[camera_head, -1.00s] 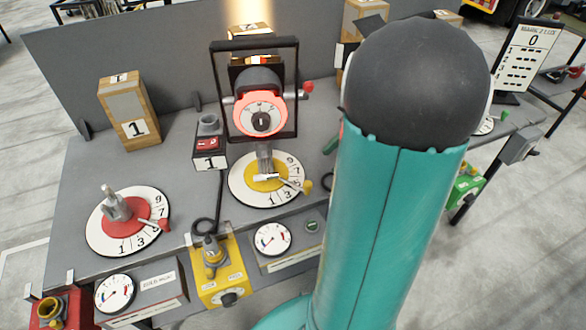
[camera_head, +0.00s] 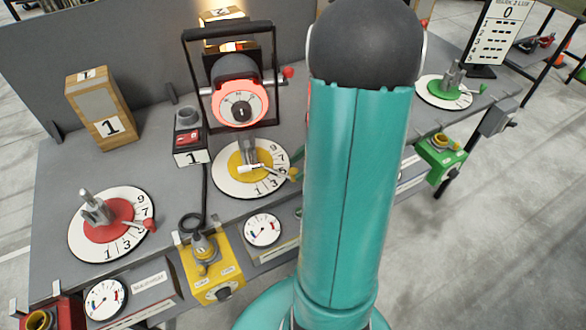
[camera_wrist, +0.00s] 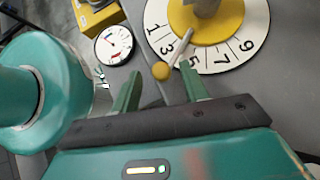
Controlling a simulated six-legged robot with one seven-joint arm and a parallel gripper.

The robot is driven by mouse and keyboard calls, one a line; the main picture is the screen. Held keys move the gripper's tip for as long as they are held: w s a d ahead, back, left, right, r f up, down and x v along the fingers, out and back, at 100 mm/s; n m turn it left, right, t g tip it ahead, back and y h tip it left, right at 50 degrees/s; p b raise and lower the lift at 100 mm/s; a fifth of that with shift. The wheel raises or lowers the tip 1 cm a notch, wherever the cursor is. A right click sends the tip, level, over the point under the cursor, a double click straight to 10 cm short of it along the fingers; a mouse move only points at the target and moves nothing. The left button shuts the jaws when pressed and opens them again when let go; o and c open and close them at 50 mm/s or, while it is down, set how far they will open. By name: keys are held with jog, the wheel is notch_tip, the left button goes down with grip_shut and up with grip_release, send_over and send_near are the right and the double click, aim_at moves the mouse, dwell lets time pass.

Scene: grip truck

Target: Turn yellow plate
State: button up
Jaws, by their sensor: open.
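The yellow plate (camera_head: 238,168) lies inside a white numbered dial on the grey bench, left of my arm. A metal post stands on it, and a lever with a yellow knob (camera_head: 294,174) points right. In the wrist view, the yellow plate (camera_wrist: 228,22) is at the top, and its yellow knob (camera_wrist: 160,71) lies near the 5, just beyond the fingertips and roughly between them in the picture. My gripper (camera_wrist: 159,84) is open and empty, with two green fingers. I cannot tell the knob's depth from the fingers. My arm hides most of the gripper in the head view.
A black frame with a red-ringed dial (camera_head: 240,103) stands behind the yellow plate. A red plate (camera_head: 108,220) is left, a green plate (camera_head: 443,92) right. A yellow box (camera_head: 213,268) and gauge (camera_head: 263,230) are in front. A wooden block (camera_head: 100,110) stands back left.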

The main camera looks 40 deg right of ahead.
aim_at(294, 170)
jog(key=shift+x, duration=1.5)
grip_shut()
